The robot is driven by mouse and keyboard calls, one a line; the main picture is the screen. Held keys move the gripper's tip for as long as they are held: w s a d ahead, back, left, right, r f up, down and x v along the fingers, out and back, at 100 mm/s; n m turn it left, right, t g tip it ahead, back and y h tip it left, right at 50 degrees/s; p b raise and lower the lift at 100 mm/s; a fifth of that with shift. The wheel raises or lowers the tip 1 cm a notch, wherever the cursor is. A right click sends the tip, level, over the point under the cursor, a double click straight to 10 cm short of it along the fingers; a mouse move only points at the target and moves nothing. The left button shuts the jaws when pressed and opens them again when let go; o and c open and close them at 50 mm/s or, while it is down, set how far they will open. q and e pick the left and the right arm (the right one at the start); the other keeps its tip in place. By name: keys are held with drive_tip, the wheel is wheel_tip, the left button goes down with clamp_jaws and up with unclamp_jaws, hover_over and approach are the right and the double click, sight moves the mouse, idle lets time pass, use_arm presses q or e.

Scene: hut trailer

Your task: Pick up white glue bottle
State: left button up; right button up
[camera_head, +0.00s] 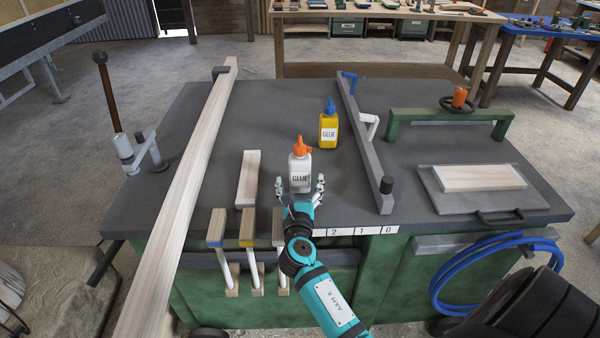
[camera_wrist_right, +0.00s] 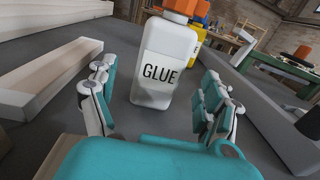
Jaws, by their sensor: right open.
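The white glue bottle (camera_head: 299,171) with an orange cap stands upright near the front edge of the dark workbench top (camera_head: 225,130). My right gripper (camera_head: 300,188) is open at table height in front of the bottle. In the right wrist view, the bottle (camera_wrist_right: 166,65) stands between and just beyond the spread fingers (camera_wrist_right: 160,98), with its GLUE label facing the camera. I cannot tell whether either finger touches it. My left gripper is not in view.
A yellow glue bottle (camera_head: 329,128) with a blue cap stands behind, to the right. A short wood block (camera_head: 248,180) lies to the left, near a long plank (camera_head: 190,180). A grey bar clamp (camera_head: 362,135) lies to the right. Hammers (camera_head: 247,228) hang at the front edge.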

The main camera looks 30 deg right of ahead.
sight(300, 177)
drive_tip(key=x, duration=0.5)
drive_tip(key=shift+w+d, duration=0.1)
drive_tip(key=shift+w, duration=0.1)
drive_tip(key=shift+c, duration=0.4)
drive_tip(key=c, duration=1.5)
drive_tip(key=shift+r, duration=0.15)
